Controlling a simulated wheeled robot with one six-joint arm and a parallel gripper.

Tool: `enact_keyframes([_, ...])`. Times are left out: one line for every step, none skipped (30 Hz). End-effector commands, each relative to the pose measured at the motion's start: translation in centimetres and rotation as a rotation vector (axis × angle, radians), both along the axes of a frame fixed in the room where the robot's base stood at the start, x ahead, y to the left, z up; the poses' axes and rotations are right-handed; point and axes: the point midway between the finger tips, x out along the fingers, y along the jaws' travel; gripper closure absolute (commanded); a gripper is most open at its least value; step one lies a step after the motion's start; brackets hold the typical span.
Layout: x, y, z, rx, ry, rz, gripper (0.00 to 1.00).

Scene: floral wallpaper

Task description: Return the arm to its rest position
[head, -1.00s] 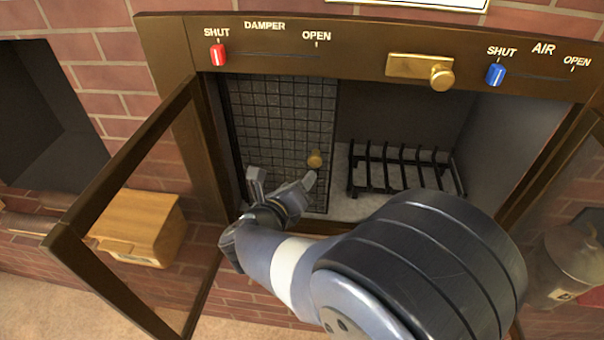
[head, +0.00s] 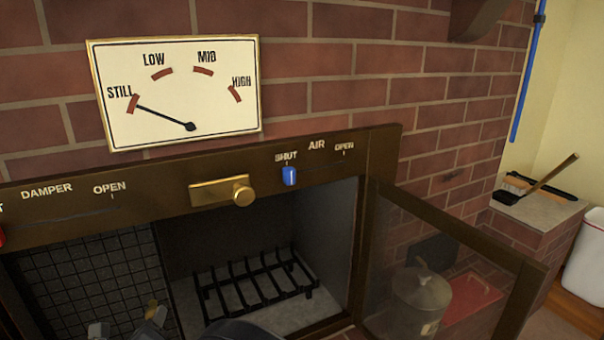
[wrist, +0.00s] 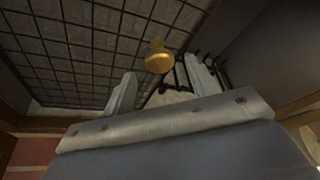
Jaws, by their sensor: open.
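My gripper (wrist: 163,76) is open in the wrist view, its two grey fingers apart with nothing held between them. A brass knob (wrist: 159,57) on the mesh screen (wrist: 85,50) shows just past the fingertips, between them; I cannot tell the exact gap. In the head view only the fingertips (head: 127,324) show at the bottom left, in front of the mesh screen (head: 85,275). The rest of my arm is mostly below the picture.
The firebox holds a black grate (head: 255,285). Its glass door (head: 450,265) stands open at the right, with a grey lidded canister (head: 420,295) behind it. The blue air slider (head: 289,176) is at SHUT. The gauge (head: 180,95) points to STILL.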

Motion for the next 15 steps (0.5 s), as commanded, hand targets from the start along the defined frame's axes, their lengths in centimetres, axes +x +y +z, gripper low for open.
enact_keyframes([0.9, 0.2, -0.4, 0.000, -0.001, -0.003, 0.45])
enact_keyframes([1.3, 0.3, -0.6, 0.000, -0.001, -0.003, 0.45])
enact_keyframes([1.8, 0.5, -0.7, 0.000, -0.001, -0.001, 0.45])
enact_keyframes([2.1, 0.6, -0.8, -0.001, -0.001, 0.000, 0.45])
enact_keyframes([2.3, 0.3, -0.8, -0.001, -0.002, -0.001, 0.45])
enact_keyframes([2.5, -0.1, -0.7, 0.000, -0.001, -0.001, 0.45])
enact_keyframes([2.6, -0.4, -0.7, 0.000, -0.001, -0.002, 0.45])
enact_keyframes([2.7, -0.5, -0.6, 0.000, -0.001, -0.001, 0.45])
enact_keyframes([2.8, -0.7, -0.6, 0.000, -0.001, -0.001, 0.45])
enact_keyframes([2.8, -0.8, -0.6, 0.000, -0.001, 0.000, 0.45])
enact_keyframes([2.9, -0.9, -0.6, -0.001, -0.002, 0.000, 0.45])
enact_keyframes([2.9, -0.9, -0.6, -0.001, -0.001, 0.001, 0.45])
enact_keyframes([2.9, -1.0, -0.6, -0.001, -0.001, 0.001, 0.45])
enact_keyframes([2.9, -1.0, -0.6, -0.001, -0.001, 0.001, 0.45])
enact_keyframes([2.9, -1.0, -0.6, -0.001, -0.001, 0.001, 0.45])
